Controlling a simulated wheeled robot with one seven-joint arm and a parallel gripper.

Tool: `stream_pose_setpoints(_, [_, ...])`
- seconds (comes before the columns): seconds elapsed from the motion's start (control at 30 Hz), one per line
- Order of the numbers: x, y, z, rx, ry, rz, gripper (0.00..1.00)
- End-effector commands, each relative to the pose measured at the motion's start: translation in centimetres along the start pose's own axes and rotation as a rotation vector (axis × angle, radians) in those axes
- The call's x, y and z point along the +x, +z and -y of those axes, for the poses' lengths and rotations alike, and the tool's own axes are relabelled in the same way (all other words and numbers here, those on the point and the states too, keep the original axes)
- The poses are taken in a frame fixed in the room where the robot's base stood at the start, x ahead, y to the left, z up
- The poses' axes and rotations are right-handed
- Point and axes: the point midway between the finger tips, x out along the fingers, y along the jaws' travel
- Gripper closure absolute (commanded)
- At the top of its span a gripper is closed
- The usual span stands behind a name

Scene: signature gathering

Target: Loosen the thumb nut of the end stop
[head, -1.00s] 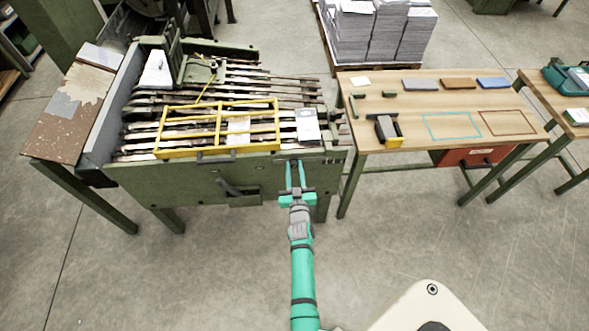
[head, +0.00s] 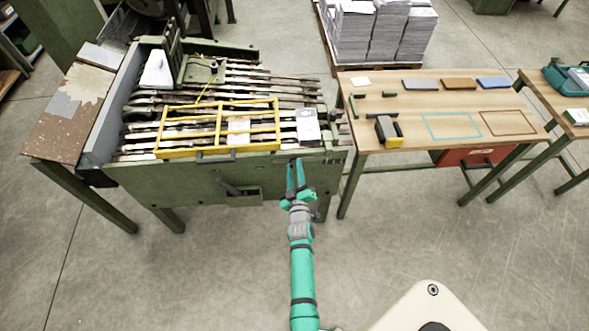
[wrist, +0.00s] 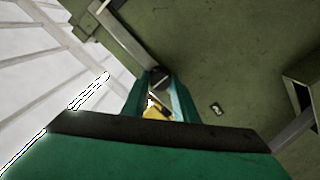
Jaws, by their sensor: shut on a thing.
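My gripper (head: 294,163) reaches up to the front face of the green machine (head: 180,190), near its right end. In the wrist view my gripper (wrist: 158,82) has its two teal fingers closed on a small dark round knob, which looks like the thumb nut (wrist: 159,72). The knob sits against the green panel. A small yellow part (wrist: 155,110) shows between the fingers, partly hidden. The rest of the end stop cannot be made out.
A yellow frame guard (head: 218,128) lies over the machine's slatted top. A lever (head: 230,189) sits in a recess of the front panel, left of my gripper. A wooden table (head: 440,100) with small blocks stands to the right. The floor in front is clear.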

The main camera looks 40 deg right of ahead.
Motion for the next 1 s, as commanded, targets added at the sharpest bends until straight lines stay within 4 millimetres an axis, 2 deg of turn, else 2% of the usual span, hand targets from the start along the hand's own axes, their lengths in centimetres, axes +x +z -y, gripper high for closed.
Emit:
stream_pose_setpoints(0.43, [0.0, 0.0, 0.0, -0.011, 0.000, 0.000, 0.96])
stream_pose_setpoints(0.47, [0.0, 0.0, 0.0, -0.011, 0.000, 0.000, 0.69])
stream_pose_setpoints(0.5, [0.0, 0.0, 0.0, -0.011, -0.001, 0.000, 0.60])
stream_pose_setpoints(0.53, [0.0, 0.0, 0.0, -0.011, 0.000, 0.000, 0.55])
stream_pose_setpoints(0.87, [-0.2, 0.0, 0.0, -0.010, 0.000, 0.000, 0.55])
stream_pose_setpoints(1.0, [-1.3, 0.1, 0.1, -0.010, -0.001, 0.001, 0.55])
